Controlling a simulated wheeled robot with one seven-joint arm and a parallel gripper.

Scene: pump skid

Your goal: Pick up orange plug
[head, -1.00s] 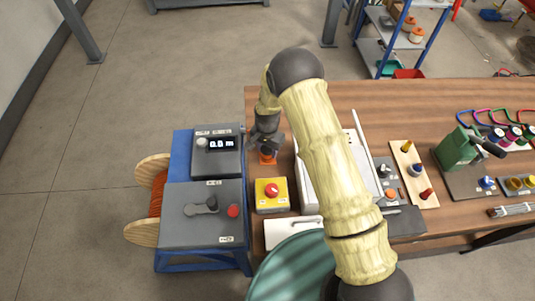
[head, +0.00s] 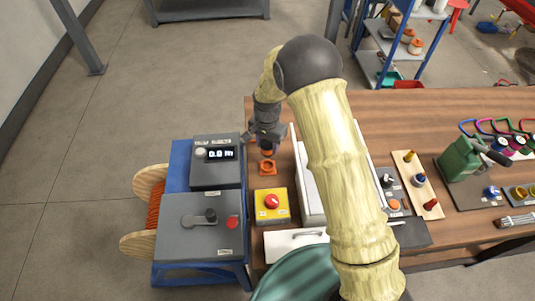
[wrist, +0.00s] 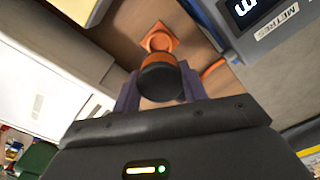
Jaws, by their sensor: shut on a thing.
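The orange plug (wrist: 158,72), with a dark round cap, sits between the two fingers of my gripper (wrist: 160,88) in the wrist view. In the head view my gripper (head: 266,146) points down over the table, and the orange plug (head: 267,153) shows just below it. My gripper is shut on the plug. Below the plug is an orange square holder with a round opening (head: 267,169) on the wooden table; it also shows in the wrist view (wrist: 159,38). The plug looks apart from the holder, raised above it.
A grey box with a display (head: 217,161) stands left of the holder. A yellow box with a red button (head: 271,204) is in front of it. A white case (head: 312,180) lies to the right, partly behind my arm. An orange cable (wrist: 211,69) shows near the display box.

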